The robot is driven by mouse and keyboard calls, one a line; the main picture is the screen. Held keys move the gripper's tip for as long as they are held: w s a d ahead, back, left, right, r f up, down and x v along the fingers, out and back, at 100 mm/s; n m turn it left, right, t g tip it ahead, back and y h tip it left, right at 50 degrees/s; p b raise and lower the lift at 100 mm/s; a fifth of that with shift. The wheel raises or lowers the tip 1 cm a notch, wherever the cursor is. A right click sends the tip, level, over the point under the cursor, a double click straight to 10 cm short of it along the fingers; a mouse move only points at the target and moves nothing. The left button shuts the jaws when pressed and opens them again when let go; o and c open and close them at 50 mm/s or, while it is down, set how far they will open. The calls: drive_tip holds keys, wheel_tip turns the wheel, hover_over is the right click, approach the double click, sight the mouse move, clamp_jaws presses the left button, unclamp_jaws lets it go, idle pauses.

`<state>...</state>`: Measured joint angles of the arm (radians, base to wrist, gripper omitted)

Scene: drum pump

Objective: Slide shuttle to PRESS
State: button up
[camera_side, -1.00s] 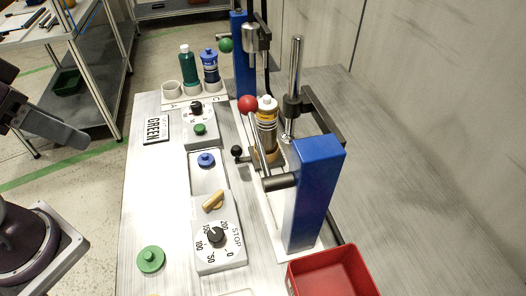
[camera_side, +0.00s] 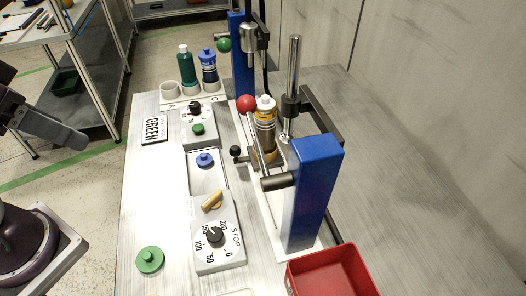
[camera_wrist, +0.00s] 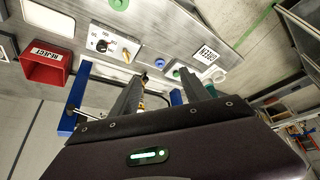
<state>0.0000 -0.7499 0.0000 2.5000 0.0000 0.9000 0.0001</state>
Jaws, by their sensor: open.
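The shuttle (camera_side: 266,156) is a brown holder on the white rail, with a black ball knob (camera_side: 235,150) on its left side. In the wrist view the knob (camera_wrist: 144,77) and part of the bottle show between my fingers; the rest is hidden. My gripper (camera_wrist: 161,77) is open and empty. In the side view my gripper (camera_side: 55,130) is at the left edge, well away from the shuttle.
The near blue press post (camera_side: 314,190) has a red-ball lever (camera_side: 246,104). The far blue post (camera_side: 242,55) has a green ball (camera_side: 223,45). A dial box (camera_side: 218,235), a GREEN sign (camera_side: 155,129), bottles (camera_side: 187,68) and a red bin (camera_side: 330,275) stand around. The table's left strip is mostly clear.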

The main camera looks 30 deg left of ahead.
idle(0.3)
drive_tip(key=shift+c, duration=0.6)
drive_tip(key=w+d+f+n+g, duration=0.25)
drive_tip(key=w+d+f, duration=0.35)
drive_tip(key=w, duration=0.4)
drive_tip(key=shift+n+t+y, duration=0.55)
drive_tip(key=shift+n+y, duration=0.35)
drive_tip(key=shift+n, duration=0.05)
drive_tip(key=w+d+f, duration=0.1)
drive_tip(key=d+f, duration=0.2)
drive_tip(key=f, duration=0.1)
drive_tip(key=w+d+f, duration=0.1)
drive_tip(key=d+f, duration=0.2)
drive_tip(key=f, duration=0.1)
drive_tip(key=w+d+f, duration=0.1)
drive_tip(key=d+f, duration=0.2)
drive_tip(key=f, duration=0.1)
drive_tip(key=shift+w+d+f, duration=0.1)
drive_tip(key=shift+w+f, duration=0.15)
drive_tip(key=shift+w, duration=0.15)
hover_over(234, 149)
drive_tip(key=s+d, duration=0.1)
drive_tip(key=s, duration=0.2)
drive_tip(key=x, duration=0.5)
drive_tip(key=shift+w, duration=0.45)
clamp_jaws()
